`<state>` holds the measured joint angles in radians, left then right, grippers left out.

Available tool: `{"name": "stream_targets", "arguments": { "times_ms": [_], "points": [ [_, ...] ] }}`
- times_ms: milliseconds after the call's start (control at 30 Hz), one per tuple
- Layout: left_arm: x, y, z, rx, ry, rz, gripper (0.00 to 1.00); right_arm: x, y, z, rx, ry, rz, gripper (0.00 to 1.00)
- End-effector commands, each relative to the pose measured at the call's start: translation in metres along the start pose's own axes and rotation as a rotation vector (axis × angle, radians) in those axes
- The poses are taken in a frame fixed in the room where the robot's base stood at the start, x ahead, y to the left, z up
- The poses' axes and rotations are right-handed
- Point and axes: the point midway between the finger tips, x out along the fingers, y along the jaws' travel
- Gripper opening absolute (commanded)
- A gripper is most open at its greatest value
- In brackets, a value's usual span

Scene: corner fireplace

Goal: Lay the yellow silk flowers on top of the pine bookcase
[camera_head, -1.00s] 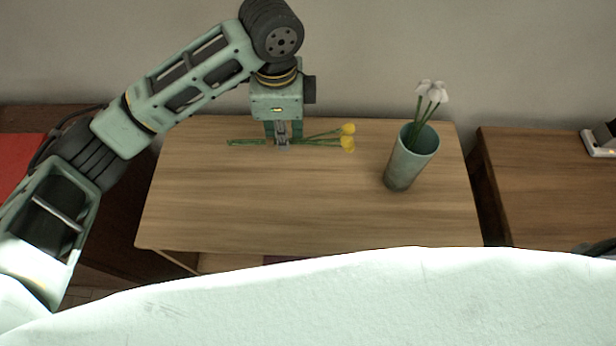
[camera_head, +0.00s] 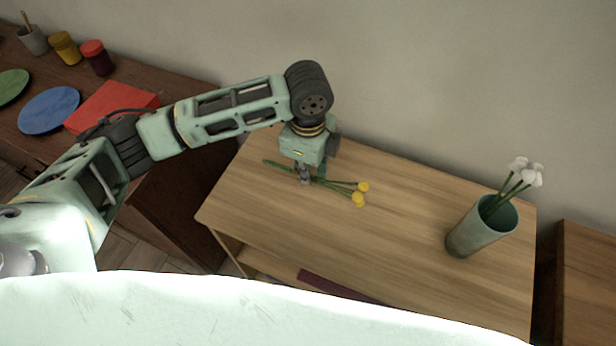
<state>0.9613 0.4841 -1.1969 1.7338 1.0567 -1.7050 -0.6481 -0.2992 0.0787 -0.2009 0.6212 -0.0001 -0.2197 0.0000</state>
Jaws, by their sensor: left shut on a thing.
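The yellow silk flowers (camera_head: 360,195) have green stems and yellow heads that point right. They are at the top of the pine bookcase (camera_head: 390,235), low over its surface or touching it; I cannot tell which. My left gripper (camera_head: 305,178) points down over the back left part of the top and is shut on the stems, hiding their middle. The stem ends show to its left. My right gripper is not in view.
A green vase (camera_head: 480,230) with white flowers (camera_head: 525,172) stands at the top's right end. A dark cabinet (camera_head: 190,190) on the left holds a red box (camera_head: 110,103), a blue disc (camera_head: 48,110) and jars. The top's front middle is clear.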

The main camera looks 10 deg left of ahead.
Motion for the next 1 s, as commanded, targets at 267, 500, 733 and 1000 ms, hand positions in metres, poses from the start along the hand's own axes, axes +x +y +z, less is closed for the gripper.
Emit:
{"name": "stream_targets", "arguments": {
  "times_ms": [267,500,733,1000],
  "points": [
    [0.035,0.0,0.001,0.0,-0.003,0.001,0.0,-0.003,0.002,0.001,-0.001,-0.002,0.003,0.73],
    [0.036,0.0,0.0,0.0,-0.002,0.0,0.0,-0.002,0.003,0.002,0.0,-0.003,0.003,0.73],
    [0.038,0.0,0.0,0.0,-0.002,0.0,0.25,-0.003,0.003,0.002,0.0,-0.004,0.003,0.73],
    [0.037,0.0,0.0,0.0,-0.002,0.0,0.31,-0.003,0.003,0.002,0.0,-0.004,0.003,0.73]
  ]
}}
